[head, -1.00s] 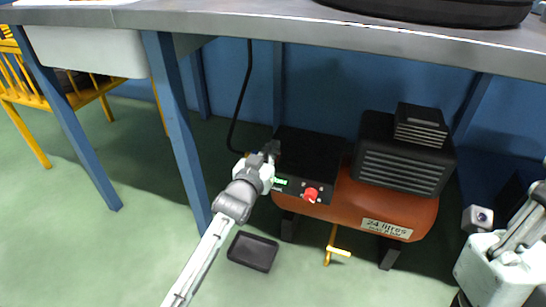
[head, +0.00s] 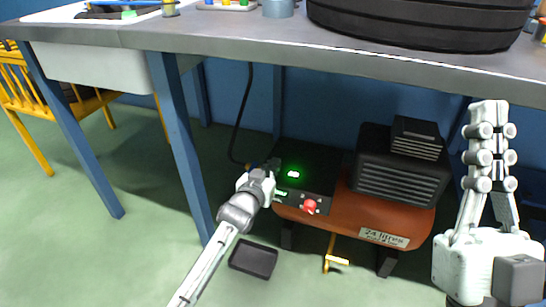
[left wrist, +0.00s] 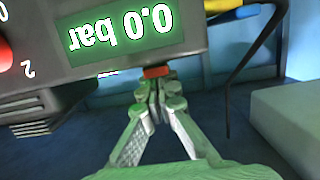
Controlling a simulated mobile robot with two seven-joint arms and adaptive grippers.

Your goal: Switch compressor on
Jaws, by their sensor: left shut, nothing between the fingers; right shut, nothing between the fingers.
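The compressor has an orange tank (head: 385,213) marked "24 litres", standing under the workbench. Its black control box (head: 318,160) carries a red knob (head: 309,206) and a glowing green display (head: 293,174) on top. In the left wrist view the lit display (left wrist: 122,30) reads "0.0 bar", upside down. A small red switch (left wrist: 157,71) sits at the box edge. My left gripper (left wrist: 156,84) is shut and empty, its fingertips at the red switch; contact is unclear. It shows in the head view (head: 272,166) at the box's left side. My right gripper (head: 489,108) is shut and empty, raised at the right.
The grey workbench top (head: 250,40) overhangs the compressor, with a blue leg (head: 181,140) left of my left arm. A black hose (head: 241,112) hangs behind. A black tray (head: 253,259) lies on the floor. A yellow chair (head: 25,100) stands far left. The green floor at the front left is clear.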

